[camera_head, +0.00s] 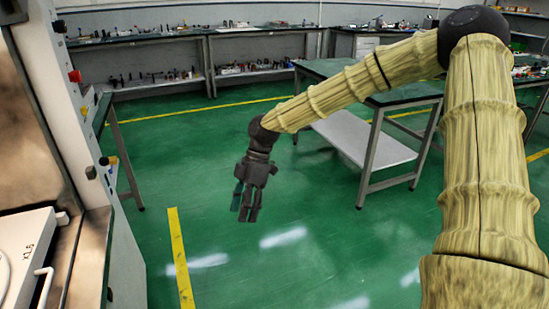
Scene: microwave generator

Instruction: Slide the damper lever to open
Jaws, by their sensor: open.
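A tall metal cabinet, apparently the microwave generator (50,75), stands at the left edge, seen at a steep angle. Its narrow front panel carries a red knob (75,76), a black knob (60,26) and several small grey and yellow parts. I cannot tell which of these, if any, is the damper lever. My gripper (247,213) hangs in the middle of the view, fingers pointing down. It is open and empty, well to the right of the cabinet and touching nothing.
A white box with a bar handle (41,284) sits at the lower left. A green-topped table (330,68) with a white lower shelf (365,143) stands behind my arm. Workbenches (140,40) line the back wall. Green floor (200,140) lies open between cabinet and gripper.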

